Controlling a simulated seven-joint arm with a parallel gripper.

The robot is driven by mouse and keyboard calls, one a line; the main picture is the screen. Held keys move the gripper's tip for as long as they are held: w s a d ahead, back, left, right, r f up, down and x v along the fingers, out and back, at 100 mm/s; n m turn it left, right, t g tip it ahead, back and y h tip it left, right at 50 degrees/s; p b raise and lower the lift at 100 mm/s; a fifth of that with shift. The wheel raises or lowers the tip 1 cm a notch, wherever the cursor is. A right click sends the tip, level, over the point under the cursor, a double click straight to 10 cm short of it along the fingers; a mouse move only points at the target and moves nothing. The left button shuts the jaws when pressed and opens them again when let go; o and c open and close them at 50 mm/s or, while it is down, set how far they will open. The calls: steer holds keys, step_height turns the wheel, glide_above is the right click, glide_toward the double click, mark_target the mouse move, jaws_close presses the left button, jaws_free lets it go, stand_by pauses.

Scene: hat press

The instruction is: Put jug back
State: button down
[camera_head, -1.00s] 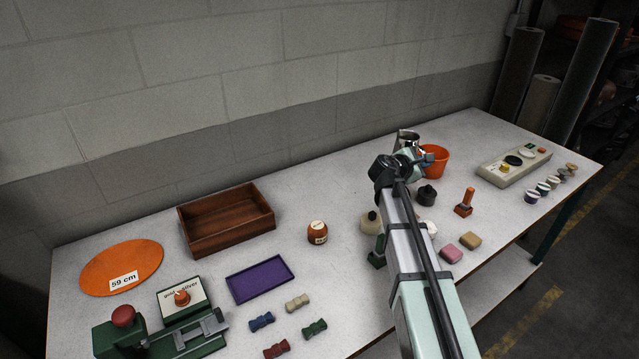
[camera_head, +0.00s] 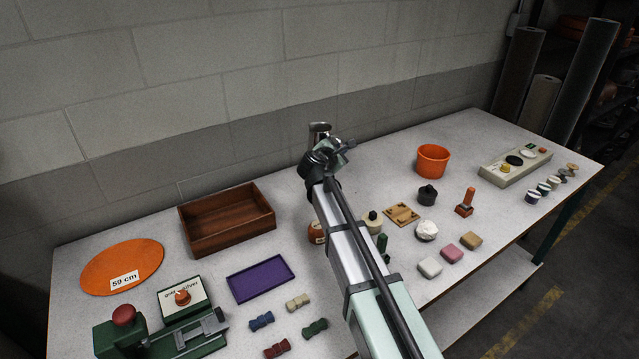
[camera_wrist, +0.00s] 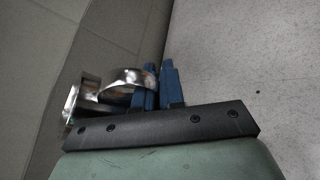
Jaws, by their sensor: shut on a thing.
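The shiny metal jug (camera_head: 319,128) is at the far side of the table near the wall, partly hidden behind my gripper (camera_head: 335,146). My gripper is shut on the jug. In the wrist view, the blue fingers of my gripper (camera_wrist: 160,80) are close together beside the curved metal of the jug (camera_wrist: 128,82). Whether the jug touches the table is hidden by my arm.
A brown wooden tray (camera_head: 188,238) stands to the left. An orange-capped jar (camera_head: 316,231) is partly hidden by my arm. An orange bucket (camera_head: 433,162), a wooden board (camera_head: 403,214) and a dark weight (camera_head: 427,195) stand to the right. The table's back strip between jug and bucket is clear.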

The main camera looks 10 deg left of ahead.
steer(key=shift+a+f, duration=0.15)
steer(key=shift+f, duration=4.75)
steer(key=c, duration=1.2)
jaws_free()
steer(key=shift+f, duration=0.15)
steer(key=shift+c, duration=0.2)
steer(key=v, duration=1.2)
